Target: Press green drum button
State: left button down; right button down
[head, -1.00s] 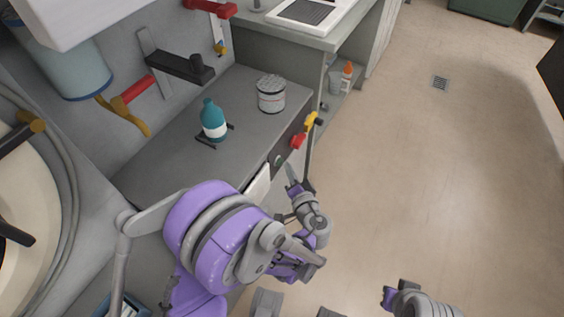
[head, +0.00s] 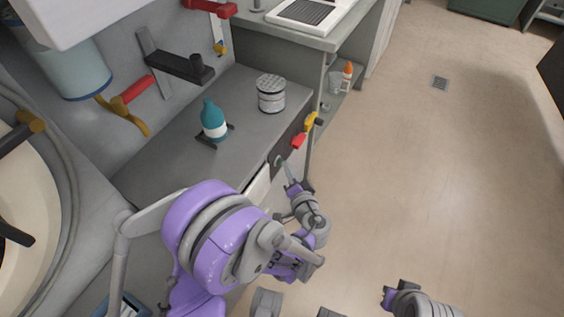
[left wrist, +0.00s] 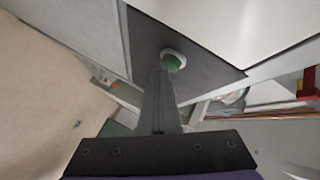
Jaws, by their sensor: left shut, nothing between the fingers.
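The green drum button (head: 278,161) is on the dark front panel of the grey counter in the head view, left of a red control. In the left wrist view the green button (left wrist: 172,62) sits in a pale ring on the dark panel. My left gripper (head: 286,172) is shut and empty, its tip pointing at the button. In the left wrist view its fingers (left wrist: 161,78) overlap the button's lower edge; I cannot tell whether they touch it. My right gripper (head: 390,295) is at the bottom of the head view, apart from the panel.
A red control (head: 298,141) and a yellow one (head: 310,121) stick out beside the button. A teal bottle (head: 213,121) and a white-grey can (head: 271,93) stand on the counter (head: 170,160). The floor (head: 440,180) at the right is clear.

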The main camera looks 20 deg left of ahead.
pick_arm(q)
jog(key=shift+s+d, duration=0.15)
jog(key=shift+d, duration=0.55)
jog(key=d, duration=0.3)
jog(key=s+d, duration=0.1)
jog(key=d, duration=0.1)
dwell(0.9)
